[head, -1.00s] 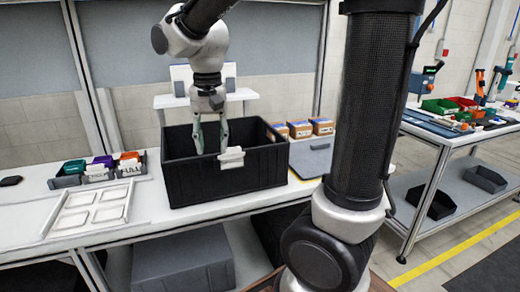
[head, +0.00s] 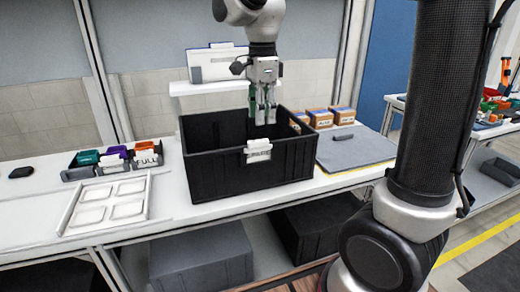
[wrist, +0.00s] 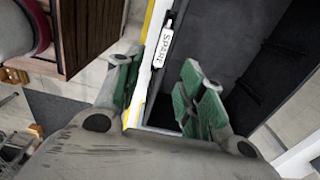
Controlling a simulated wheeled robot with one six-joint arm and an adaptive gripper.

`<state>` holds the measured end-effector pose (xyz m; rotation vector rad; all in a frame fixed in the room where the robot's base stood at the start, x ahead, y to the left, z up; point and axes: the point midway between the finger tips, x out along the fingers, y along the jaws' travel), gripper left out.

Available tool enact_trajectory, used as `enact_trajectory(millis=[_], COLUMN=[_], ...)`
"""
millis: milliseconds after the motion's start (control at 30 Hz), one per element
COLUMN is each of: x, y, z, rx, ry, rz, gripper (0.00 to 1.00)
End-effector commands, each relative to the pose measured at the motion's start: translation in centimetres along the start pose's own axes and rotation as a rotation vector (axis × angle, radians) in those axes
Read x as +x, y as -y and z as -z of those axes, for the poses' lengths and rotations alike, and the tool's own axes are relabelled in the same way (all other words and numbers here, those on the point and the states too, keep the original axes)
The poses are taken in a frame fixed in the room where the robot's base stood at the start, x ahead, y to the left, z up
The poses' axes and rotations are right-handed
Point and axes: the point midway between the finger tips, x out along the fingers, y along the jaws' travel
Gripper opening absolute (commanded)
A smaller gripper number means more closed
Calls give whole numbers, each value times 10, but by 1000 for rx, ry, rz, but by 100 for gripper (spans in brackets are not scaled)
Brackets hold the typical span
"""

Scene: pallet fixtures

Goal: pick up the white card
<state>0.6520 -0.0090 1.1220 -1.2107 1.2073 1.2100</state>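A white card (head: 258,145) sits in the label holder on the front wall of the black crate (head: 212,172). In the wrist view the card (wrist: 163,45) shows dark print, and it lies beyond the fingertips. My gripper (head: 263,117) points down, with its tips above the card in the head picture. It is open and empty. In the wrist view its green-padded fingers (wrist: 162,88) stand apart, with the crate's front edge between and beyond them. Nothing touches the card as far as I can see.
Left of the crate are small bins (head: 115,160), one with a card reading FULL, and a white tray (head: 105,205) with several recesses. A grey mat (head: 355,148) and small cardboard boxes (head: 330,117) are on the right. A white shelf (head: 222,87) stands behind.

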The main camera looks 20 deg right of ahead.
Motion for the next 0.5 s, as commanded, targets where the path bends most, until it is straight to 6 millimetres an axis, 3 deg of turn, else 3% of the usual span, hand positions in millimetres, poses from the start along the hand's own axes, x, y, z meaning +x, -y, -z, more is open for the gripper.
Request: enact_trajectory(millis=[500], x=[70], y=[1], z=[-2], rx=[2], ry=[-1], rz=[-3], gripper=[39])
